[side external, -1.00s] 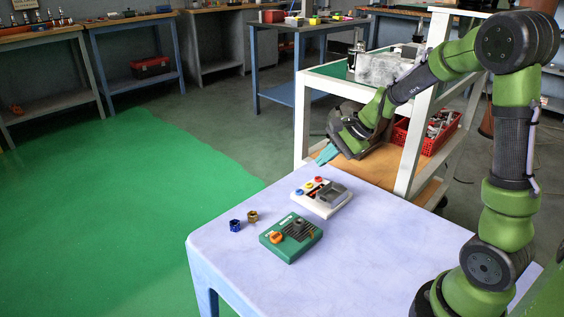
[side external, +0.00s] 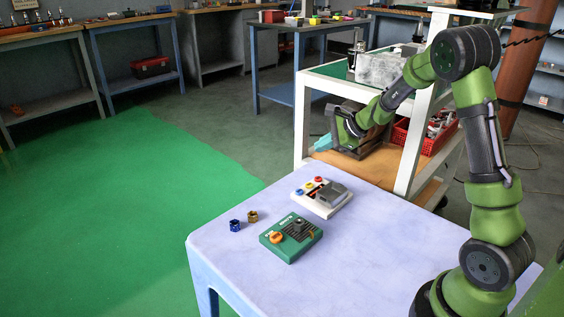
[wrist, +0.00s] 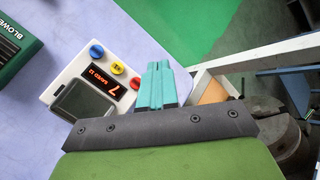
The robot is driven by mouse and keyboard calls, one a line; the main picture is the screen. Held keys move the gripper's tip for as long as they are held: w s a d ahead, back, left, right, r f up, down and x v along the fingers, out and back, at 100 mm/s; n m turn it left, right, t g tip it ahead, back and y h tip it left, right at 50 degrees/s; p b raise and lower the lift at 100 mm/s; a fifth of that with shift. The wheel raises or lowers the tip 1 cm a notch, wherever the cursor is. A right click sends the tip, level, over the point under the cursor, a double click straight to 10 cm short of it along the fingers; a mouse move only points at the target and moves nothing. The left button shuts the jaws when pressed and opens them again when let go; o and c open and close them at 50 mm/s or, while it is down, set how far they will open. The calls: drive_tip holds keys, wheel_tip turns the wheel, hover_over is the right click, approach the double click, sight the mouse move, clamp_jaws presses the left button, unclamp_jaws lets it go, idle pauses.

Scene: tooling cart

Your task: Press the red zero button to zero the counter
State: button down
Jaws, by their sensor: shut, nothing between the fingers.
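The counter is a white box (side external: 312,205) with a grey block on top, at the far edge of the lavender table. It also shows in the wrist view (wrist: 62,78), with a lit orange display (wrist: 103,80) that seems to show a 7. Its red button (side external: 319,179) is at the far end of a row with yellow and blue buttons. In the wrist view the red button (wrist: 135,83) lies just left of my teal fingers. My gripper (side external: 321,144) is shut and empty, above and beyond the counter, apart from it in the side view.
A green box with an orange knob (side external: 277,237) sits nearer on the table (side external: 225,262). A blue nut (side external: 235,226) and a brass nut (side external: 252,217) lie left of it. A white-framed cart (side external: 301,125) with a red basket stands behind the table.

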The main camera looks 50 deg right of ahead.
sight(321, 179)
drive_tip(key=shift+f, duration=3.9)
drive_tip(key=shift+f, duration=0.4)
drive_tip(key=shift+f, duration=0.4)
drive_tip(key=shift+r, duration=0.85)
drive_tip(key=shift+r, duration=2.5)
